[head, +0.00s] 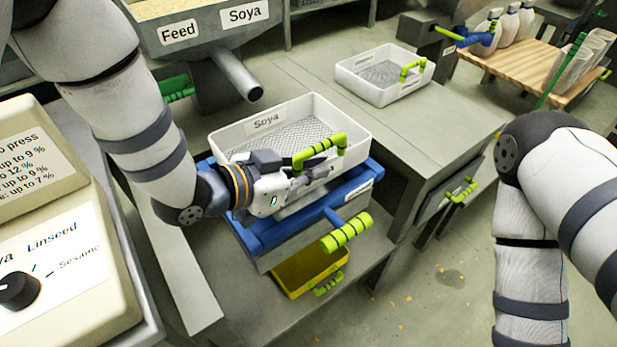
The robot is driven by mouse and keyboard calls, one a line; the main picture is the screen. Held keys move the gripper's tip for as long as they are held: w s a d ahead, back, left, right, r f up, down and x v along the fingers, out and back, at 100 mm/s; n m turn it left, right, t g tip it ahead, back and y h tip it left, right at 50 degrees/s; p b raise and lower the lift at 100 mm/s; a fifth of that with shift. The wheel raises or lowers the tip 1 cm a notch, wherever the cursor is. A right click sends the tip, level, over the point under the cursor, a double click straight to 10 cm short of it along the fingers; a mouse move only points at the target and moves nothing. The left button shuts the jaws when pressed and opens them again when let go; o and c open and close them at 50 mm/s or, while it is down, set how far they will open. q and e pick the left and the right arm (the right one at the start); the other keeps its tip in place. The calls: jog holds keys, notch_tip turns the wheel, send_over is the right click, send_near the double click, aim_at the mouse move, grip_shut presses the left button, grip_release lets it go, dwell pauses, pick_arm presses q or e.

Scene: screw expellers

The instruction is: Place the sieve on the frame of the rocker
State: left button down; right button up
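The white sieve (290,133) is a rectangular tray with a mesh floor, a "Soya" label and a lime-green handle (320,148) on its near right side. It is over the blue frame (262,236) of the rocker; whether it rests on the frame or hangs just above it is hard to tell. My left gripper (303,180) is at the near side of the sieve and appears shut on its handle. The fingertips are partly hidden against the handle. The rocker has its own green-gripped lever (346,232) at the front. My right gripper is out of view.
A second white sieve (385,75) stands on the grey bench (450,107). A feed hopper (205,30) with a spout is behind the rocker. A yellow tray (307,270) sits below it. A control panel (60,250) is at the left, a wooden board (515,62) at the back right.

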aim_at(309, 184)
pick_arm(q)
jog(key=f, duration=0.4)
jog(key=shift+w+a+b, duration=0.15)
jog(key=shift+a+b, duration=0.25)
jog(key=shift+w+r, duration=0.1)
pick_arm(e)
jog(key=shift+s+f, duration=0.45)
pick_arm(q)
jog(key=c, duration=1.8)
grip_release()
jog(key=shift+f, duration=0.2)
